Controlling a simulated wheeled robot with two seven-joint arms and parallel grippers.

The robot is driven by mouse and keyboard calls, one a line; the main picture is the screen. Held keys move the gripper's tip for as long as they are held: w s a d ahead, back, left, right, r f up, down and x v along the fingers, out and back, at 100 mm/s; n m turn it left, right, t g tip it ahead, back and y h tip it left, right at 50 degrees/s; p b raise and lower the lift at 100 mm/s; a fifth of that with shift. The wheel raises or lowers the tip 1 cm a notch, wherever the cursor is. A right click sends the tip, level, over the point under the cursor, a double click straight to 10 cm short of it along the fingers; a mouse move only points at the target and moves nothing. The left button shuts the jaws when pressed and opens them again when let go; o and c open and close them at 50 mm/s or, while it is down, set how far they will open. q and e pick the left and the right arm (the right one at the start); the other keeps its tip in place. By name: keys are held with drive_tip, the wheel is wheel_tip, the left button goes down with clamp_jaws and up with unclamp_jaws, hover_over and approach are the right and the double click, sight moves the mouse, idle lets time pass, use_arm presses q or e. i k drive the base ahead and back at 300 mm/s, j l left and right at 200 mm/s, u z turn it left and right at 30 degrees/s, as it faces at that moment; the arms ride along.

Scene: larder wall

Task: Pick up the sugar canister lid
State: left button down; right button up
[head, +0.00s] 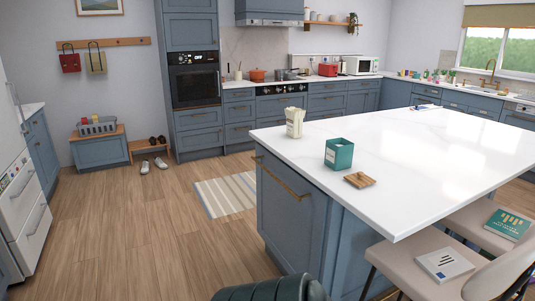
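A teal, square-sided canister (339,155) with a pale label stands upright on the white island top. Its top looks open; the label is too small to read. A small, flat brown wooden piece (359,180), which looks like the canister lid, lies on the island just in front and to the right of the canister, apart from it and near the island's left edge. Neither of my grippers is in view, so I cannot see whether they are open or shut.
A cream container (294,122) stands farther back on the island (440,150). The island top right of the canister is mostly clear. Pale chairs at the front right hold a white book (444,264) and a teal book (508,224). Wooden floor (130,240) is open to the left.

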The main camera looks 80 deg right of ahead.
sight(359, 179)
drive_tip(key=z, duration=3.2)
